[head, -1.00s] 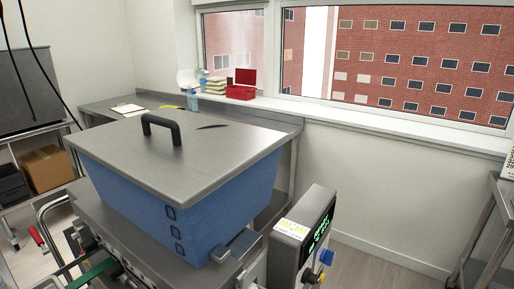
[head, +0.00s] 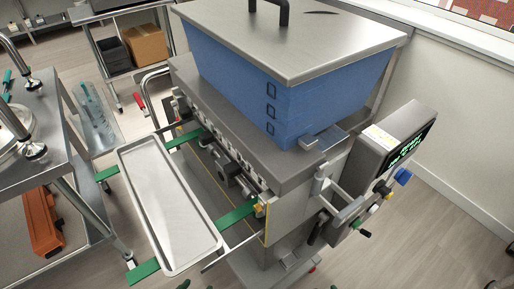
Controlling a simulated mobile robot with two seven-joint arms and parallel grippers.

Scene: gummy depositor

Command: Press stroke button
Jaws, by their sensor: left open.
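The depositor's control box (head: 398,135) is at the right of the machine, with a lit green display (head: 410,147) on its slanted face. Below the display are a blue knob (head: 403,176) and smaller controls (head: 384,189); I cannot read which one is the stroke button.
The blue hopper (head: 310,90) with a grey lid stands on the machine. A metal tray (head: 172,205) lies across green rails (head: 240,214) in front. A metal cart (head: 70,150) stands at left, with an orange object (head: 42,222) low down. Floor at right is clear.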

